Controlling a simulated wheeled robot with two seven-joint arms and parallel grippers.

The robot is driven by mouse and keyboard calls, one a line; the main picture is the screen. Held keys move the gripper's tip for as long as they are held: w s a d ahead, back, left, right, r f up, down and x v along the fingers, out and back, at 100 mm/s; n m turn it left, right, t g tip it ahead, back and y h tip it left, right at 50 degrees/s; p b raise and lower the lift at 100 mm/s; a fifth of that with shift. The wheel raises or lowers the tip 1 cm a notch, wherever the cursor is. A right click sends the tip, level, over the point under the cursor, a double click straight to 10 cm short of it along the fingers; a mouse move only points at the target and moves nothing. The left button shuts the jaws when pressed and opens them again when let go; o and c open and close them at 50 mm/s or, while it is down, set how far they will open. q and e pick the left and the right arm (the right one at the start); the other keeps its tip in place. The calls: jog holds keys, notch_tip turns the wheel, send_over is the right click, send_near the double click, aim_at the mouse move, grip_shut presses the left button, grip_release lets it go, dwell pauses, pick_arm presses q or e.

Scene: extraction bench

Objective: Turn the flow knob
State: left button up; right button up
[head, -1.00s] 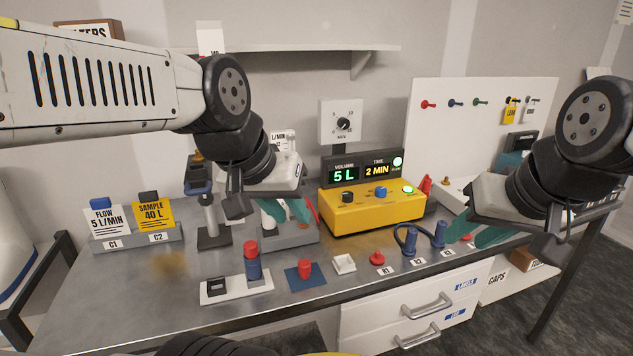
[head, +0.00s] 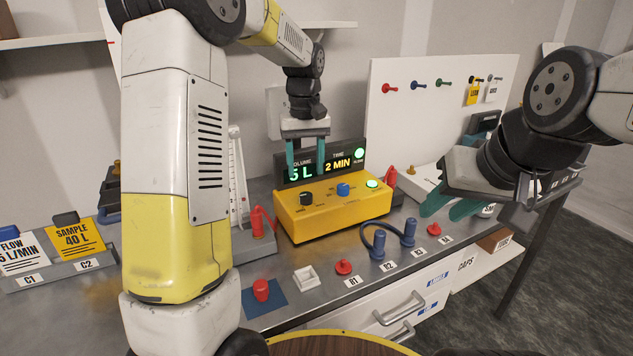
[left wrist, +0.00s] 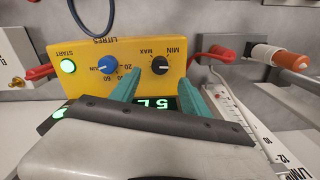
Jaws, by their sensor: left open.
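The yellow box (head: 330,213) stands on the bench with a black knob (head: 306,198) and a blue knob (head: 343,189) on its top. In the left wrist view the black knob (left wrist: 160,65) sits between MIN and MAX marks; its pointer is hard to read. My left gripper (head: 306,174) is open, its teal fingers pointing down just above the black knob, apart from it. In the left wrist view the knob shows beyond and between the fingertips (left wrist: 158,88). My right gripper (head: 445,212) is open and empty over the bench's right part.
A lit display (head: 325,166) reading 5 L and 2 MIN stands behind the box. A scaled flowmeter (head: 237,180) stands left of it. Blue pegs with a hose (head: 377,245) and a red knob (head: 344,267) are in front. My left arm hides the bench's left middle.

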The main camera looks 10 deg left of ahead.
aim_at(306, 195)
pick_arm(q)
notch_tip(306, 195, down, 8)
jog(key=shift+r, duration=0.25)
grip_shut()
dwell(0.3)
